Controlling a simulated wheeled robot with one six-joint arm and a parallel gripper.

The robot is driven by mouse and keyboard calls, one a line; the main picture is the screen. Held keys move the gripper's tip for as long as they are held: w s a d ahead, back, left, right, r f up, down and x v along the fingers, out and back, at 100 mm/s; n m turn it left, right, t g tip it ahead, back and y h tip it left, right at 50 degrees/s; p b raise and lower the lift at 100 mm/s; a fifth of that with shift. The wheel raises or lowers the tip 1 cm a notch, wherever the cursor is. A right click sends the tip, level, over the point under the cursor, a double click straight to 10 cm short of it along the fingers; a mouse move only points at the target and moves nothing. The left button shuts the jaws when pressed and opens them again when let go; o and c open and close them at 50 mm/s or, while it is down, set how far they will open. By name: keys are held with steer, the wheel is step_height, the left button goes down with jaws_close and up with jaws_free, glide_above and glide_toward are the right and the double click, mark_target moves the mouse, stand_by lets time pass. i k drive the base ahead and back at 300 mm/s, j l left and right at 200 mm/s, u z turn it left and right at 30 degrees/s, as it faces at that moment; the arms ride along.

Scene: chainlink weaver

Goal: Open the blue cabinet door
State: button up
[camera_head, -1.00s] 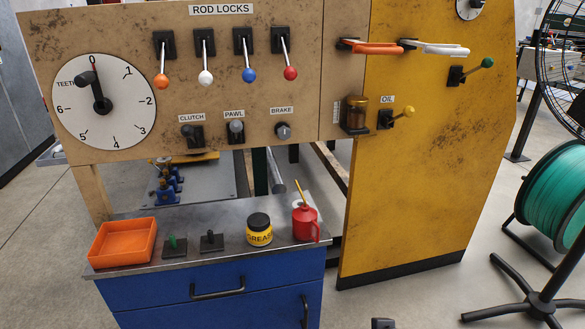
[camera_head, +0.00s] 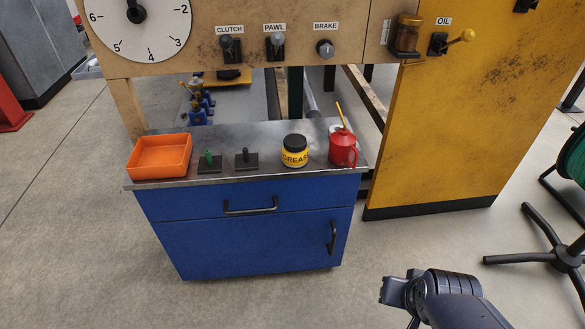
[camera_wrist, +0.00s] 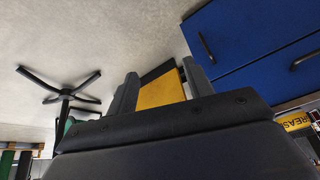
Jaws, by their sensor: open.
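The blue cabinet door (camera_head: 250,247) is the lower front panel of the blue cabinet under the metal worktop. It is shut in the head view. Its black vertical handle (camera_head: 332,237) is near its right edge. The door (camera_wrist: 232,28) and its handle (camera_wrist: 207,47) also show at the upper right of the wrist view, turned on their side. My gripper (camera_wrist: 160,70) is open, with nothing between its fingers, and is apart from the handle. In the head view my arm shows at the lower right, right of the cabinet and clear of it.
A shut drawer with a black handle (camera_head: 250,206) is above the door. The worktop (camera_head: 215,140) bears an orange tray (camera_head: 160,157), a grease jar (camera_head: 295,151) and a red oil can (camera_head: 343,149). A yellow panel (camera_head: 460,130) stands right of the cabinet. Floor in front is clear.

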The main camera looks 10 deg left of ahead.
mark_target(247, 245)
steer(key=j+u, duration=0.35)
steer(key=u, duration=0.15)
steer(key=i+j+u, duration=0.15)
steer(key=j+u, duration=0.15)
steer(key=u, duration=0.2)
